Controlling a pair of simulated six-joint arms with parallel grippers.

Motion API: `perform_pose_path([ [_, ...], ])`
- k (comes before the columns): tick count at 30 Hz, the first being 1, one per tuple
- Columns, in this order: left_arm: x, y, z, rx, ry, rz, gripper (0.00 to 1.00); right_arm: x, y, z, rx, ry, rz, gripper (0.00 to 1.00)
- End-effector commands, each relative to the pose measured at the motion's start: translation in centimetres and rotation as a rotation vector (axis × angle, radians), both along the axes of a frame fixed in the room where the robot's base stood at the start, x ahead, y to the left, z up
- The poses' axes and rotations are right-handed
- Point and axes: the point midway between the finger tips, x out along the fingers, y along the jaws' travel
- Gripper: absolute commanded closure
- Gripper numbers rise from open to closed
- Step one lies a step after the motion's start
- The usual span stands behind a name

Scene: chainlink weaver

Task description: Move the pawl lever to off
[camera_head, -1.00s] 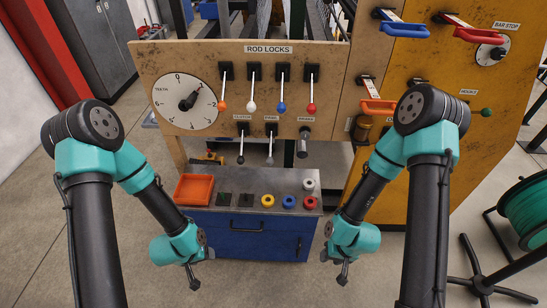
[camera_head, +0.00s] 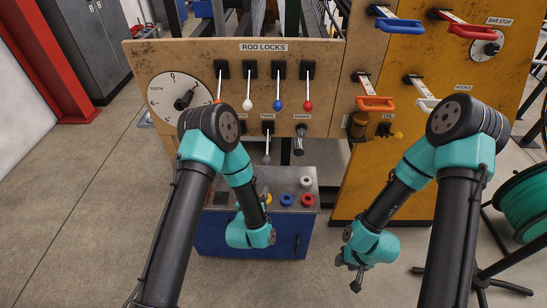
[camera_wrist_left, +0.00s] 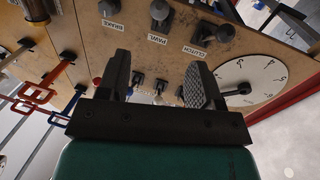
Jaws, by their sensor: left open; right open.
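The pawl lever (camera_head: 267,159) hangs below its socket in the lower row of the ROD LOCKS panel. Its dark rounded knob and base also show at the top of the left wrist view (camera_wrist_left: 159,11), beside the PAWL label. My left gripper is open and empty in the left wrist view (camera_wrist_left: 158,86), facing the panel with the lever apart from its fingers. In the head view its fingers are hidden by my left wrist, low in front of the panel. My right gripper (camera_head: 350,271) is open and empty, low at the right.
The brake lever (camera_head: 300,140) stands right of the pawl lever; my arm hides the clutch lever in the head view. Levers with white (camera_head: 248,104), blue (camera_head: 278,104) and red (camera_head: 307,104) knobs hang above. A blue cabinet (camera_head: 284,240) with colored rings stands below.

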Motion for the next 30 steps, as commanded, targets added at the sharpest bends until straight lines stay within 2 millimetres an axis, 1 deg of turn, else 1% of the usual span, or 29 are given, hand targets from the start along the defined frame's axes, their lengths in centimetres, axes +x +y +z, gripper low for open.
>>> perform_pose_path([
  [11,0.1,-0.1,0.1,0.001,-0.008,0.001,0.4,0.0,0.0,0.0,0.0,0.0,0.0,0.57],
  [16,1.0,-0.2,0.1,-0.001,-0.009,0.002,0.4,0.0,0.0,0.0,0.0,0.0,0.0,0.57],
  [20,2.6,-0.5,0.1,0.0,-0.01,0.003,0.4,0.0,0.0,0.0,0.0,0.0,0.0,0.57],
  [30,8.2,-1.5,0.1,0.0,-0.01,0.003,0.4,0.0,0.0,0.0,0.0,0.0,0.0,0.57],
])
